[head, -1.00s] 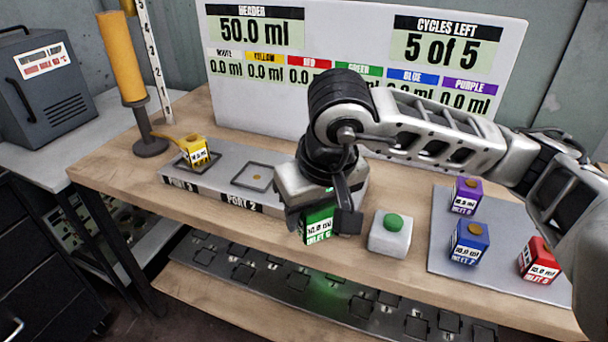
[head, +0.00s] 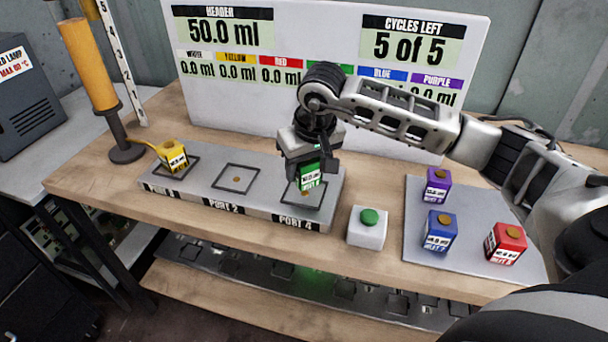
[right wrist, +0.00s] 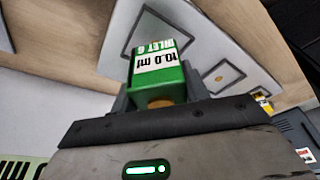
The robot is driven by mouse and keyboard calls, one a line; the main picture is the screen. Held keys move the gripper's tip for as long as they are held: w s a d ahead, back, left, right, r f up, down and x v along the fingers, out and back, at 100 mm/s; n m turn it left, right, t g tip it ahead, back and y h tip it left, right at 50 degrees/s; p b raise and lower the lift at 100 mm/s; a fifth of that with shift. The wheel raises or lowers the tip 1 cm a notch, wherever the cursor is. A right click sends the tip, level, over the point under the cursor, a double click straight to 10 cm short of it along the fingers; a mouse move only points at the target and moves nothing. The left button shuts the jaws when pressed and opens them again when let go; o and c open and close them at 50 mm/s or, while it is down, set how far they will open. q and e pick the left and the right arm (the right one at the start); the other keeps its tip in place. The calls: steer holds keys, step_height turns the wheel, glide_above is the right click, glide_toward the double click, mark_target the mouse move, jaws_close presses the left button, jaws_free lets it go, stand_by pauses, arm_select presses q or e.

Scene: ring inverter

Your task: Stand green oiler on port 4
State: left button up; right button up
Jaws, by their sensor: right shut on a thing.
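The green oiler (head: 309,176) is held in my right gripper (head: 308,168), which is shut on it. It is over the square outline of port 4 (head: 318,193) on the grey port block (head: 240,205). It looks slightly above the block, but I cannot tell whether its bottom touches. In the right wrist view the green oiler (right wrist: 158,75) sits between the fingers, its label reading 10.0 ml, with a square port outline beyond it. My left gripper is not in view.
A yellow oiler (head: 172,157) stands on the block's left port; the middle port 2 (head: 236,179) is empty. A white box with a green button (head: 369,217) stands right of the block. Purple (head: 438,185), blue (head: 439,232) and red (head: 506,243) oilers stand on a grey mat (head: 420,190).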

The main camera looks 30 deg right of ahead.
mark_target(304, 179)
steer(key=shift+w+d+f, duration=0.2)
steer(key=shift+w+f, duration=0.2)
steer(key=shift+f, duration=0.15)
steer(key=shift+s+p+x, duration=0.15)
steer(key=shift+p+x, duration=0.1)
steer(key=shift+x, duration=0.5)
steer(key=shift+s+p+x, duration=0.15)
steer(key=shift+p+x, duration=0.1)
steer(key=shift+x, duration=0.5)
steer(key=shift+f, duration=0.1)
steer(key=shift+f, duration=0.15)
steer(key=o, duration=0.7)
steer(key=shift+o, duration=0.2)
